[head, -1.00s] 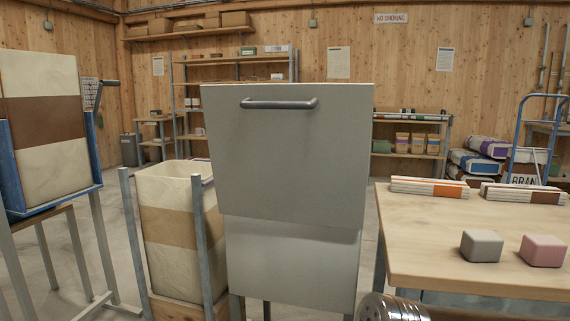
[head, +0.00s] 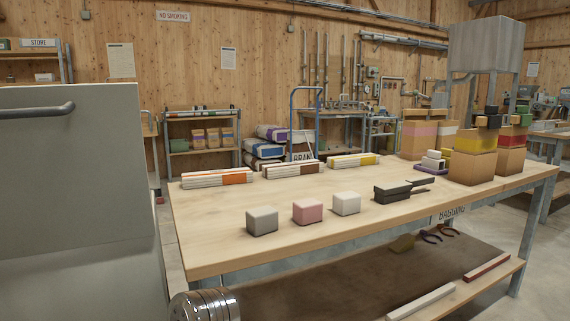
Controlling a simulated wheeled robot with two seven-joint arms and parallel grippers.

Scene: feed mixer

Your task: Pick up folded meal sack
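Three flat stacks of folded sacks lie along the far side of the wooden table. One is a white stack with an orange band (head: 217,178), at the left. One has a brown band (head: 293,170), in the middle. One has a yellow band (head: 353,161), at the right. I cannot read which of them is the meal sack. All lie flat and apart from each other. Neither of my grippers is in the head view.
The wooden table (head: 240,219) holds grey (head: 262,221), pink (head: 307,211) and white (head: 346,203) blocks, a dark tool (head: 392,192) and filled sacks (head: 472,161). A grey metal panel (head: 75,190) stands left. A shiny metal cylinder (head: 205,306) is at the front edge.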

